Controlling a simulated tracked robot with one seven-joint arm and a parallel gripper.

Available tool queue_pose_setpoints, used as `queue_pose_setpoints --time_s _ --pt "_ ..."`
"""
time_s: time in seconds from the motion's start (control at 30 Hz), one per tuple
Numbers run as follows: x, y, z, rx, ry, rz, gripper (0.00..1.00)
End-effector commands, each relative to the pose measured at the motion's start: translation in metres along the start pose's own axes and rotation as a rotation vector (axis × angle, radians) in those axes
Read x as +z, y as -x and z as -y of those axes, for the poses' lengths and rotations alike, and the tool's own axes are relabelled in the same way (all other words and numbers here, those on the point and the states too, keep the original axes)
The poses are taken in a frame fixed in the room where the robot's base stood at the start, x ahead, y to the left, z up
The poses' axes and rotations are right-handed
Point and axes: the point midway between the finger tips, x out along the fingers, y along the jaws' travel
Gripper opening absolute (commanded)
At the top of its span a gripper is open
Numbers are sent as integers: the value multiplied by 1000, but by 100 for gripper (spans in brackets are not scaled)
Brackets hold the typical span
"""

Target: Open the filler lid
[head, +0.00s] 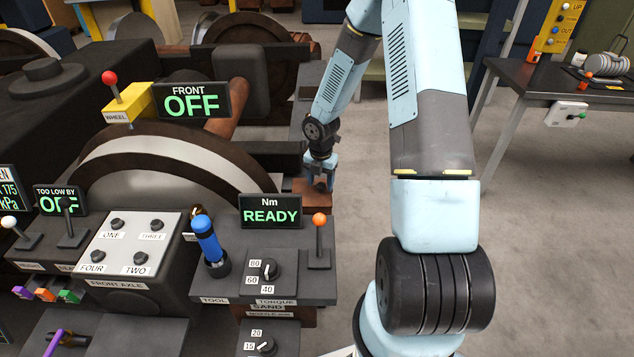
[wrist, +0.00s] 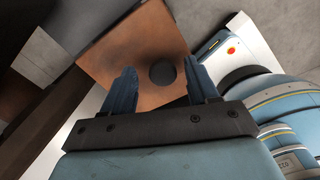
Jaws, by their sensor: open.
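A square copper-brown plate (wrist: 135,45) with a dark round knob (wrist: 162,73) fills the middle of the wrist view; it looks like the filler lid. In the head view the brown box (head: 312,200) stands low behind the console, just below my gripper (head: 321,178). My gripper (wrist: 162,88) is open and empty in the wrist view. Its two fingers point at the plate, with the knob showing between them. I cannot tell how far the fingertips are from the knob. The plate looks shut and flat; in the head view my gripper hides part of the box.
A console with a Nm READY display (head: 270,212), an orange-knobbed lever (head: 319,245) and a blue tool (head: 207,240) stands in front of the box. A large wheel (head: 165,170) is to the left. Grey floor is clear to the right, up to a dark table (head: 540,80).

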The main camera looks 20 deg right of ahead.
Motion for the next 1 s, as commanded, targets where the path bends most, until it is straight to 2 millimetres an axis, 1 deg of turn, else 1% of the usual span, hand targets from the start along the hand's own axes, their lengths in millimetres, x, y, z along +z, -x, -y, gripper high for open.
queue_pose_setpoints --time_s 0.3,0.9,0.93,1.0 --pt "0 -2 0 0 0 0 59" --pt "-1 -2 -2 3 2 0 2" --pt "-1 -2 -2 3 2 0 0" --pt "-1 -2 -3 4 3 1 0"
